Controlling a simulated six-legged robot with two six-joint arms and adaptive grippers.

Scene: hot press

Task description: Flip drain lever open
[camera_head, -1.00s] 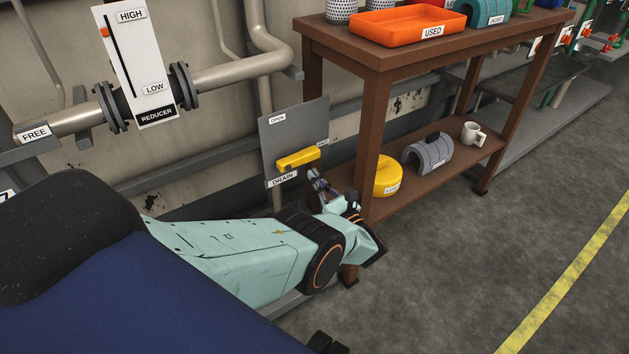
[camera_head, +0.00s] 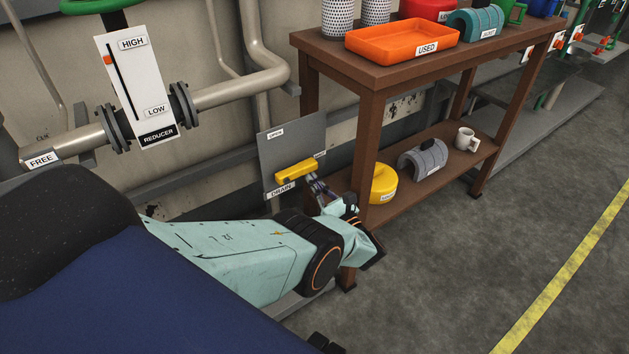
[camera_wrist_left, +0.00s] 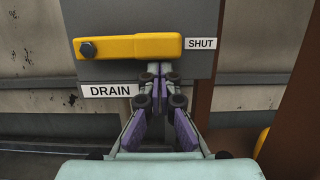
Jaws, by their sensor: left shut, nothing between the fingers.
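The yellow drain lever (camera_head: 297,169) sits on a grey panel (camera_head: 307,139) fixed low by the wall. In the left wrist view the lever (camera_wrist_left: 135,47) lies level, its pivot bolt (camera_wrist_left: 88,49) at the left and its free end beside the SHUT label (camera_wrist_left: 201,44). The DRAIN label (camera_wrist_left: 110,91) is below it. My left gripper (camera_head: 313,180) is shut and empty, its fingertips just under the lever's free half. In the wrist view the gripper tips (camera_wrist_left: 159,72) are close below the lever's lower edge; I cannot tell whether they touch.
A brown two-shelf table (camera_head: 368,85) stands right beside the panel, its near leg close to my left wrist. An orange tray (camera_head: 400,38) is on top. A yellow round object (camera_head: 382,184), a grey half-cylinder (camera_head: 424,158) and a mug (camera_head: 466,139) sit on the lower shelf.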

